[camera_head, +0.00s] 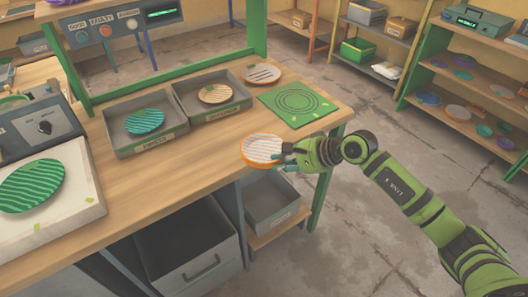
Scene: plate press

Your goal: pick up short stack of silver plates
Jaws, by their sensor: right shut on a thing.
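My right gripper (285,155) reaches in from the right and is shut on the right edge of a round, pale silver-striped plate or short stack (261,147) with an orange rim. It is at the front edge of the wooden bench; I cannot tell whether it touches the bench or how many plates it holds. Another pale grey striped plate (262,73) lies at the back of the bench, left of and behind the green mat. My left gripper is not in view.
Two grey trays hold a teal plate (145,121) and a tan plate (215,93). A green mat (297,104) with rings lies empty at the bench's right end. A green striped plate (30,185) sits on the pale machine bed at left. Grey bins (272,203) stand below the bench.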

